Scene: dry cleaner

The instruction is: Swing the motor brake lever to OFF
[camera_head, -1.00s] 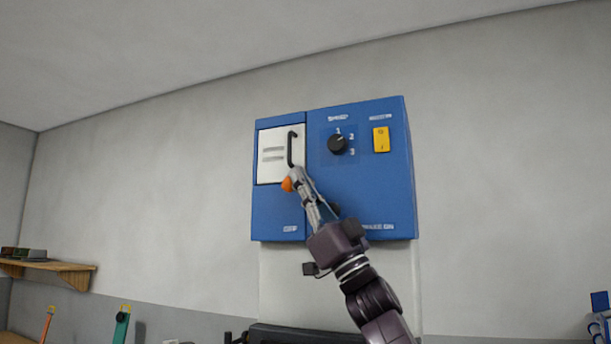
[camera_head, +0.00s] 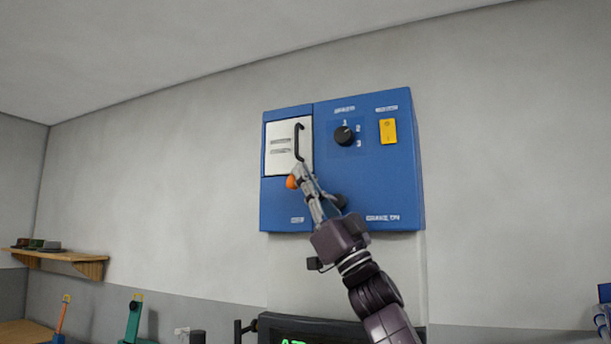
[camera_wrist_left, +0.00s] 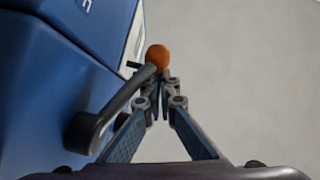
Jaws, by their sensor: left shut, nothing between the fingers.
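A blue control box (camera_head: 400,175) hangs on the wall. The brake lever is a dark bent arm (camera_wrist_left: 115,108) with an orange ball knob (camera_head: 292,181); the knob also shows in the left wrist view (camera_wrist_left: 157,56). The lever leans up and left from a dark hub (camera_head: 340,201) low on the box. A label at lower right (camera_head: 383,217) seems to read BRAKE ON; the lower left label (camera_head: 297,220) is too blurred to read. My left gripper (camera_head: 301,170) is shut and empty, its tips close beside the knob. I cannot tell if they touch. My right gripper is out of view.
A white hatch (camera_head: 279,151) with a black handle (camera_head: 299,142) sits above the knob. A black dial (camera_head: 343,135) and yellow switch (camera_head: 388,131) are to its right. A dark display (camera_head: 315,331) stands below. A wooden shelf (camera_head: 70,256) is at far left. Wall space beside the box is clear.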

